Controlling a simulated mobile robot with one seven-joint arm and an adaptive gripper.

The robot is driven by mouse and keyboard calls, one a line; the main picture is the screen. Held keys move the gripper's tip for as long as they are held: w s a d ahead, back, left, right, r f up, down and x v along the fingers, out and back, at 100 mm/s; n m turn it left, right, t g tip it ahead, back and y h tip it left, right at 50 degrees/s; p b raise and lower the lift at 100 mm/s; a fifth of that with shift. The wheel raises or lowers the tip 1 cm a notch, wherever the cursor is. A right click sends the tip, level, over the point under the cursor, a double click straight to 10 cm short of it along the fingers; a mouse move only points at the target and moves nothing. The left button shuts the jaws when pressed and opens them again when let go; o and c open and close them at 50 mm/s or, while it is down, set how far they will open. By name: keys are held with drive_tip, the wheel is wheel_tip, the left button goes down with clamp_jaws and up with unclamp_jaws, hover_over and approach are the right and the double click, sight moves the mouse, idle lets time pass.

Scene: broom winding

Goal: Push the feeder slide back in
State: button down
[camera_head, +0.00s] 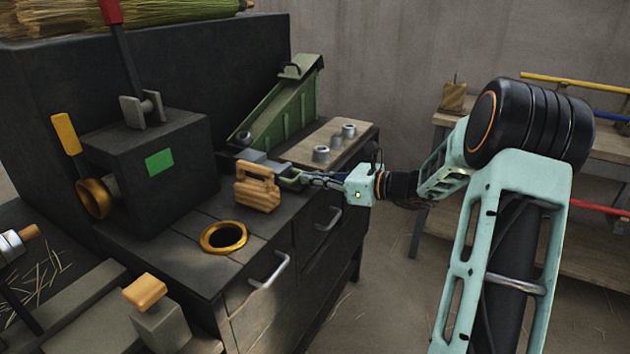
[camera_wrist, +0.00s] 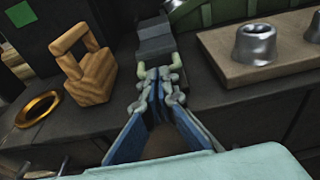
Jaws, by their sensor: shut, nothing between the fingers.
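The feeder is a green sloped trough (camera_head: 285,105) on the dark bench. A dark grey slide (camera_head: 262,159) sticks out from its lower end toward my gripper. The slide also shows in the wrist view (camera_wrist: 154,40) as a stepped grey block. My gripper (camera_head: 287,179) is shut and empty, with its tips at the near end of the slide. In the wrist view, the fingertips (camera_wrist: 158,82) are closed together right before that end. I cannot tell whether they touch it. The slide's far part is hidden under the trough.
A wooden block with a handle (camera_wrist: 85,68) stands close left of my fingers. A gold ring (camera_head: 223,237) is set in the bench top left of it. A dark box (camera_head: 150,160) with a green patch stands left.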

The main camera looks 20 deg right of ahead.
sight(267, 165)
drive_tip(key=r+x, duration=0.1)
drive_tip(key=x, duration=0.3)
drive_tip(key=p+x, duration=0.1)
drive_tip(key=x, duration=0.4)
drive_tip(key=r+p+x, duration=0.1)
drive_tip(key=x, duration=0.4)
drive_tip(key=shift+w+a+r, duration=0.1)
drive_tip(key=shift+w+r, duration=0.05)
drive_tip(key=shift+r, duration=0.2)
drive_tip(key=shift+s+d+r, duration=0.15)
drive_tip(key=shift+s+d, duration=0.1)
drive_tip(key=shift+d, duration=0.1)
drive_tip(key=p+v, duration=0.3)
drive_tip(key=v, duration=1)
drive_tip(key=shift+a, duration=0.1)
drive_tip(key=shift+s, duration=0.15)
